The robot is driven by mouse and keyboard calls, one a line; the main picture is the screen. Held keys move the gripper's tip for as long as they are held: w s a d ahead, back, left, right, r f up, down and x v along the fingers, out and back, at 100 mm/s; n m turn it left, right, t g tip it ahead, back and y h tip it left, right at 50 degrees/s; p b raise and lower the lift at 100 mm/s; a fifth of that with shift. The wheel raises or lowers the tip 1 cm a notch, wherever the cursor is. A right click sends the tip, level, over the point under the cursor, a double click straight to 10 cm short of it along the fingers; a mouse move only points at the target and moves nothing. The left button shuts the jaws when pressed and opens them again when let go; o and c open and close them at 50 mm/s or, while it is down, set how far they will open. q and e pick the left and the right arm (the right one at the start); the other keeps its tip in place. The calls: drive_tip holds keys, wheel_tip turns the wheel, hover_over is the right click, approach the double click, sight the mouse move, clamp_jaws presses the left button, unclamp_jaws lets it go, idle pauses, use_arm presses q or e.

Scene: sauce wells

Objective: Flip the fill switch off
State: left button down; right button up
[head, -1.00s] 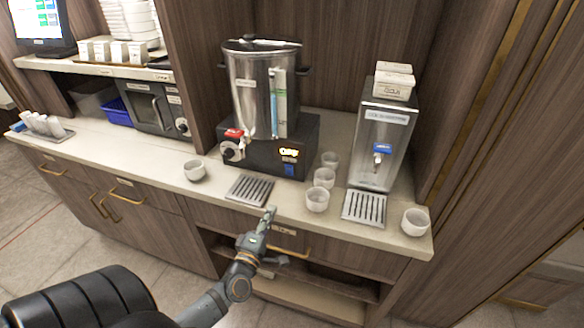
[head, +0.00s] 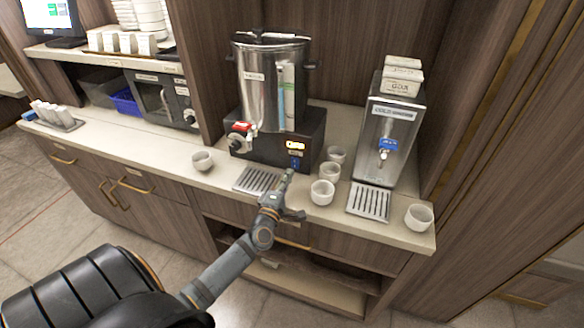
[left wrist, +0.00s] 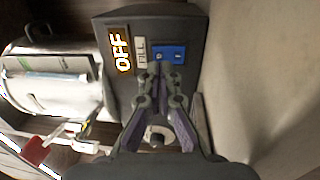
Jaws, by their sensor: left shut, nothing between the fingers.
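The fill switch (head: 294,163) is a blue rocker on the dark base of the steel urn (head: 272,88), below a lit orange display (head: 295,145). In the left wrist view the switch (left wrist: 170,54) sits beside a FILL label (left wrist: 142,53), and the display (left wrist: 121,52) reads OFF. My left gripper (head: 287,176) is shut and empty, pointing at the switch. In the left wrist view its fingertips (left wrist: 162,70) meet at the switch's near edge and cover a little of it. I cannot tell whether they touch it. My right gripper is out of view.
White cups (head: 322,192) stand close to the right of my gripper. A drip grille (head: 257,181) lies under the urn's red-handled tap (head: 240,130). A steel dispenser (head: 388,140) with a blue tap stands further right. Bare counter (head: 165,152) lies to the left.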

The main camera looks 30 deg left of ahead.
sight(295, 162)
use_arm(q)
drive_tip(key=shift+x, duration=1.95)
drive_tip(key=shift+w+a+r+p, duration=0.1)
drive_tip(key=shift+w+r+p, duration=0.2)
drive_tip(key=shift+r+p, duration=0.1)
drive_tip(key=shift+s+f, duration=0.1)
drive_tip(key=shift+f, duration=0.15)
